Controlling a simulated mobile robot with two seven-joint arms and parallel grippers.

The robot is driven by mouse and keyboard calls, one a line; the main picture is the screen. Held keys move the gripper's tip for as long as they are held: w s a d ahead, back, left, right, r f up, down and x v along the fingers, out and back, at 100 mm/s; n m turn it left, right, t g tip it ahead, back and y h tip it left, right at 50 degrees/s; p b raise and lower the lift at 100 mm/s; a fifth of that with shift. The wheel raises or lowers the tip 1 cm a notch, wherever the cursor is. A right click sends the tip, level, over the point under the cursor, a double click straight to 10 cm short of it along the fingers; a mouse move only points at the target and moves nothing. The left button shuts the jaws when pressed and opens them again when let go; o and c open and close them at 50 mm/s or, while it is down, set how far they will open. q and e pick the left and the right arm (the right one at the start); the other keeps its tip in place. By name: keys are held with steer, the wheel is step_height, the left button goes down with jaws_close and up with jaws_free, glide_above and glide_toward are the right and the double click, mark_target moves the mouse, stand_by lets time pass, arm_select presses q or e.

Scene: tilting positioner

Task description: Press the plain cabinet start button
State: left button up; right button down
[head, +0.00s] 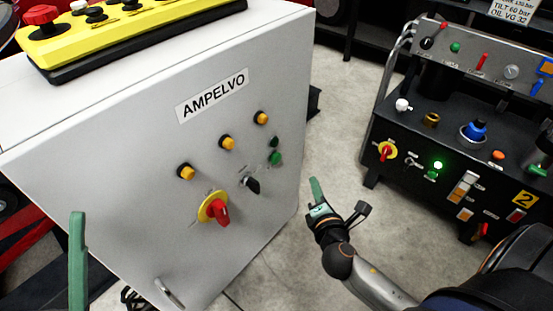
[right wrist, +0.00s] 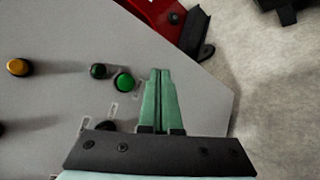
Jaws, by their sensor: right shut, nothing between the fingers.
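The grey cabinet (head: 130,170) with the AMPELVO label stands at the left of the head view. Near its right edge are a green button (head: 276,158) and a darker green round control (head: 275,142). In the right wrist view the bright green button (right wrist: 125,82) lies just left of my fingertips, with the dark green control (right wrist: 98,71) beyond it. My right gripper (head: 315,186) is shut and empty, to the right of and below the green button, apart from it in the head view. One green finger of my left gripper (head: 78,250) shows at the lower left; its opening is unclear.
The cabinet face also carries yellow buttons (head: 227,143), a red rotary switch (head: 219,211) and a black selector (head: 251,186). A yellow control box (head: 140,20) lies on top. A black console (head: 405,125) with a lit green lamp stands right, across clear floor.

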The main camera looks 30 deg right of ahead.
mark_target(277, 159)
steer(key=w+a, duration=0.3)
steer(key=w, duration=0.5)
steer(key=shift+a+b, duration=0.2)
steer(key=shift+b, duration=0.2)
steer(key=shift+w, duration=0.2)
stand_by(1.7)
steer(key=shift+w+a, duration=0.15)
steer(key=shift+w, duration=0.15)
steer(key=shift+w+a, duration=0.2)
steer(key=shift+w, duration=0.2)
stand_by(0.6)
stand_by(0.4)
steer(key=shift+s+d+p, duration=0.35)
steer(key=shift+s+p, duration=0.25)
steer(key=shift+s, duration=0.2)
